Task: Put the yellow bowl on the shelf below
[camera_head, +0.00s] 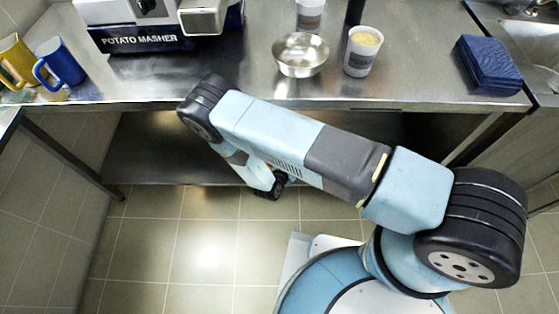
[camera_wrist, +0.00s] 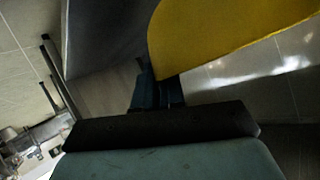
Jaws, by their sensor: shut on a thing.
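The yellow bowl (camera_wrist: 225,35) fills the upper right of the wrist view, with its edge at my gripper's fingertips. My gripper (camera_wrist: 160,85) is shut on the bowl's edge. In the head view my arm reaches down in front of the counter, and the bowl is hidden there. The lower shelf (camera_head: 150,150) is a dark metal surface under the counter, partly covered by my arm. The part of it in view looks bare. I cannot tell whether the bowl touches the shelf.
A table leg (camera_head: 70,155) stands left of the shelf.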

